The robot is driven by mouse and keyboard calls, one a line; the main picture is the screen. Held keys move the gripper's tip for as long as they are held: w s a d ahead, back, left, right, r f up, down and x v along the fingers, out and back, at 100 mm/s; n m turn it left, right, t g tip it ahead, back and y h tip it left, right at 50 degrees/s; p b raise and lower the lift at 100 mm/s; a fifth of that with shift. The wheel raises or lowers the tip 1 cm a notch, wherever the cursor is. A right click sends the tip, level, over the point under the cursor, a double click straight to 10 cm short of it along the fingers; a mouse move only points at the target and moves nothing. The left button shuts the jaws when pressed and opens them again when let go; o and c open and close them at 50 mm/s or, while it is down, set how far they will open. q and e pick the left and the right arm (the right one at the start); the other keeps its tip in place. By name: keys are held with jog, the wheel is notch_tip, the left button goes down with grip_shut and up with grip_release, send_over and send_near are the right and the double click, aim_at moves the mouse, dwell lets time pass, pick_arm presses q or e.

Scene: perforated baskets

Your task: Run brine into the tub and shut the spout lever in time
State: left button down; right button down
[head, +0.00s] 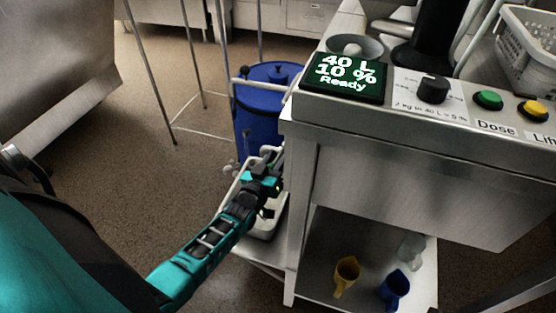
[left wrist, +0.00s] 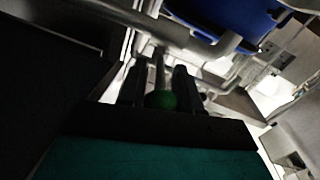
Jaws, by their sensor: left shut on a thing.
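A pale tub (head: 268,228) stands on a low shelf at the left of the steel unit, partly hidden under my left arm. My left gripper (head: 272,172) is above the tub, close to the unit's left side. In the left wrist view my left gripper (left wrist: 160,88) is shut on the spout lever (left wrist: 160,68), a thin rod with a green knob between the fingers. A pipe runs just beyond it. The spout outlet and any brine in the tub cannot be made out. My right gripper is not in view.
A blue barrel (head: 258,128) stands behind the tub. The display (head: 345,78) reads 40 L, 10 %, Ready. A black knob (head: 433,88), green button (head: 488,99) and yellow button (head: 533,110) sit on the panel. Yellow (head: 346,273) and blue (head: 394,288) jugs stand on the lower shelf.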

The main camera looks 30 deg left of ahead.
pick_arm(q)
jog(key=a+m+h+b, duration=0.1)
jog(key=m+h, duration=0.1)
jog(key=h, duration=0.1)
jog(key=a+m+g+h+b, duration=0.1)
jog(key=m+h+b, duration=0.1)
jog(key=h, duration=0.1)
jog(key=a+m+h+b, duration=0.1)
jog(key=m+h+b, duration=0.1)
jog(key=h, duration=0.1)
jog(key=shift+w+a+h, duration=0.15)
jog(key=shift+w+h, duration=0.15)
jog(key=shift+r, duration=0.1)
jog(key=c, duration=1.1)
grip_release()
jog(key=o, duration=0.3)
jog(key=p+v, duration=0.2)
jog(key=v, duration=1.1)
jog(key=shift+r+p, duration=0.15)
jog(key=shift+p, duration=0.25)
